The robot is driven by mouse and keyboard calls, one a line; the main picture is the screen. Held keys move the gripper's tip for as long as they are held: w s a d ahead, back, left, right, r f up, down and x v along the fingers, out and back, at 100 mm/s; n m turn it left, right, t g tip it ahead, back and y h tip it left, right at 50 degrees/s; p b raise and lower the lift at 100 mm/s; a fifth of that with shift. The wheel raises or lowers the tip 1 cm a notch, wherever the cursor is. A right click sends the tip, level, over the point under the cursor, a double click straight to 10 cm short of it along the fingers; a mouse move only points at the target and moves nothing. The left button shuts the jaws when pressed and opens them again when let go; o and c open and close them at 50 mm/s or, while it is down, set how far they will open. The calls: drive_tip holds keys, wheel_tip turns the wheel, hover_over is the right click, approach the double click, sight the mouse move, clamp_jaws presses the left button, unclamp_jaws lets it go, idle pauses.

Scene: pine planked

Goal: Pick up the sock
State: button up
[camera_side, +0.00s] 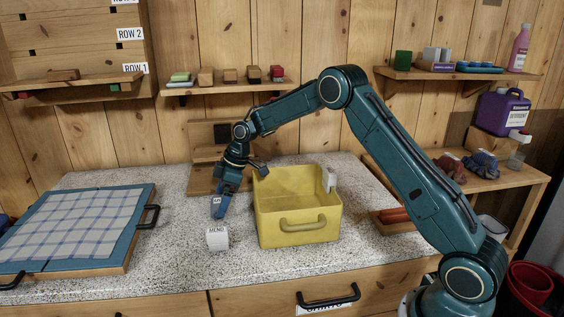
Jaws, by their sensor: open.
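I cannot make out a sock for certain. My gripper (219,210) points down over the speckled counter, left of the yellow bin (298,226) and just behind a small white block marked MEND (217,239). Its blue end is small and seen nearly edge-on, and the jaws are open. I see nothing clearly held between them. The gripper hides part of the counter behind it. The bin's front wall hides part of its inside. Dark red (451,168) and blue-grey (481,165) bundles, perhaps cloth, lie on the right side shelf.
A blue-framed board with checked cloth (62,226) lies at the left, with a black handle (149,217). A wooden piece (205,180) stands behind my gripper. Wall shelves hold small blocks (207,76). A purple detergent jug (501,112) stands right. Counter between board and MEND block is clear.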

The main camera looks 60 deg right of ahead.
drive_tip(key=shift+x, duration=1.15)
drive_tip(key=c, duration=1.1)
